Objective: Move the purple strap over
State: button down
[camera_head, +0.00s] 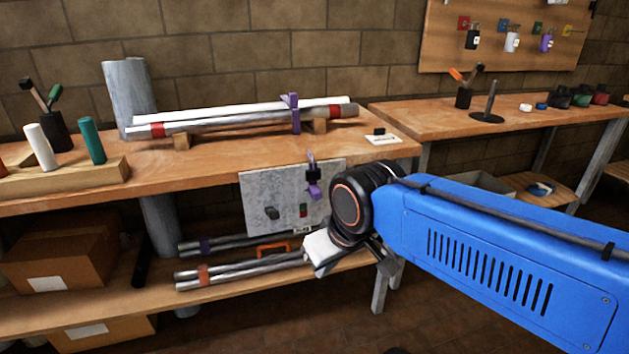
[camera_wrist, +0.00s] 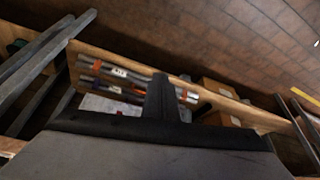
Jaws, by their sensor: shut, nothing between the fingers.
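A purple strap (camera_head: 295,114) is wrapped around the white and grey poles (camera_head: 240,116) on the workbench, towards their right end. Red bands sit near both ends of the poles. Another purple piece (camera_head: 315,190) hangs at the front of a grey panel (camera_head: 262,192) below the bench edge. My gripper (camera_head: 318,262) is in front of the bench, below the panel and well apart from the strap on the poles. Its fingers (camera_wrist: 165,98) are shut and empty in the wrist view. That view shows the lower shelf, and I cannot make out the strap there.
The lower shelf (camera_head: 120,303) holds banded metal rods (camera_head: 235,269) and cardboard boxes (camera_head: 65,258). A wooden rack (camera_head: 65,182) with coloured cylinders stands at the bench's left. A second bench (camera_head: 430,121) with an upright post (camera_head: 489,103) stands at the right. A white card (camera_head: 379,138) lies right of the poles.

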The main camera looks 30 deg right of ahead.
aim_at(316, 193)
jog(key=k+j+u, duration=0.25)
jog(key=k, duration=0.25)
jog(key=k+j+u, duration=0.25)
jog(key=k+j, duration=0.2)
